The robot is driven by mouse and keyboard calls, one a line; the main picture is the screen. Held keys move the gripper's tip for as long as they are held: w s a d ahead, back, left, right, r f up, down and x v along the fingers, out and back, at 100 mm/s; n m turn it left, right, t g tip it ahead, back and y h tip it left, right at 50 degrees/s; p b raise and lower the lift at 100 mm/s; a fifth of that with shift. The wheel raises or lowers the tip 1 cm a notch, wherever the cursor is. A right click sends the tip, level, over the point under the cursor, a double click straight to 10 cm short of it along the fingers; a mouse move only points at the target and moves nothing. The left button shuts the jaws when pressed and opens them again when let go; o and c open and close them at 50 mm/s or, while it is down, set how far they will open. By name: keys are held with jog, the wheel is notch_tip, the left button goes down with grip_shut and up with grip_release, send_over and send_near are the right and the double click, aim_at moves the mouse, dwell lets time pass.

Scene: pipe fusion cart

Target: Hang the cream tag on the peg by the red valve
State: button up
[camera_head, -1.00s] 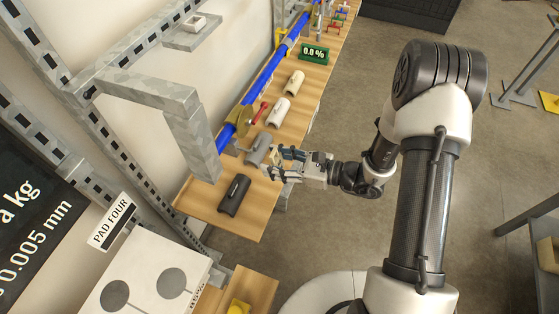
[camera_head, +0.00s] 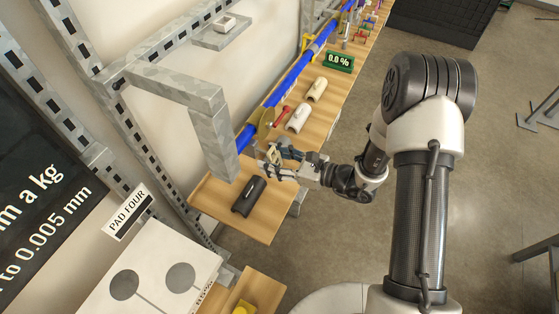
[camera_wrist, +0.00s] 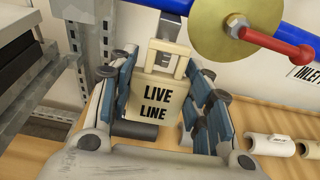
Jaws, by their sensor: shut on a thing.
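The cream tag (camera_wrist: 160,98) reads "LIVE LINE" and stands upright between the blue-grey fingers of my gripper (camera_wrist: 165,110). The gripper is shut on it. The tag's open loop (camera_wrist: 166,57) rises above the fingers. The red valve handle (camera_wrist: 272,42) with its brass disc (camera_wrist: 226,30) is up and to the right of the tag, on the blue pipe. In the head view my gripper (camera_head: 280,160) is just below the red handle (camera_head: 282,117) and brass disc (camera_head: 265,122).
A blue pipe (camera_head: 290,78) runs along the wooden bench. White half-shells (camera_head: 299,117) and a dark one (camera_head: 248,196) lie on it. A grey metal bracket (camera_head: 214,135) hangs close left of my gripper.

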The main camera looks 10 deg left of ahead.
jog(key=shift+w+a, duration=0.15)
jog(key=shift+a, duration=0.35)
jog(key=shift+w+a+f+b, duration=0.2)
jog(key=shift+a+f+b, duration=0.2)
jog(key=shift+a+b, duration=0.15)
jog(key=o, duration=0.9)
jog(key=shift+c, duration=0.2)
jog(key=shift+d, duration=0.1)
jog(key=f+v, duration=0.2)
jog(key=v, duration=0.7)
jog(key=shift+s+d, duration=0.25)
jog(key=shift+d, duration=0.2)
jog(key=shift+r, duration=0.15)
dwell(0.4)
